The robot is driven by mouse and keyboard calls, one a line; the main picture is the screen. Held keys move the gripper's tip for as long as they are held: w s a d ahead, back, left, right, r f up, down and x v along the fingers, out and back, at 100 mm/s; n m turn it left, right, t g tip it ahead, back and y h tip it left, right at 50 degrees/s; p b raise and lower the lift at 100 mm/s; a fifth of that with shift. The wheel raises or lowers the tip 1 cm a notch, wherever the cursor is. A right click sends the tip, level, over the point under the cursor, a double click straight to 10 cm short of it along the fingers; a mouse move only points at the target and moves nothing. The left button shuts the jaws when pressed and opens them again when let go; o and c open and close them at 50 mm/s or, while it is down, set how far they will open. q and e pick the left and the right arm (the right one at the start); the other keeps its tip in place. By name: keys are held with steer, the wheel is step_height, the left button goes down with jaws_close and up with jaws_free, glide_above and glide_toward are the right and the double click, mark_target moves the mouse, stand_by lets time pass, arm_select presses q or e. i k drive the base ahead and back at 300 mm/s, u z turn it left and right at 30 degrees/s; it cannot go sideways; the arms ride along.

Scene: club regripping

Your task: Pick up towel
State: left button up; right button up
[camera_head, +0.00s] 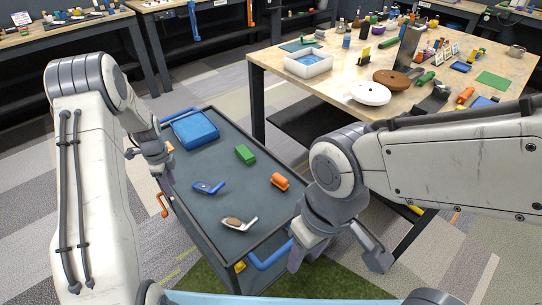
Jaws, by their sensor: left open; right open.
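My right gripper (336,258) is open and empty, pointing down beside the cart's near right corner, far from the towel.
The cart top also holds a green block (245,154), an orange cylinder (280,181), a blue-headed club (208,187) and a club with a brown-and-white head (238,223). A crowded workbench (330,85) stands behind at right. The cart's middle is mostly clear.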

mark_target(243, 152)
steer(key=z, duration=3.65)
steer(key=k, duration=2.65)
steer(key=u, duration=1.65)
steer(key=i, duration=0.55)
steer(key=z, duration=0.05)
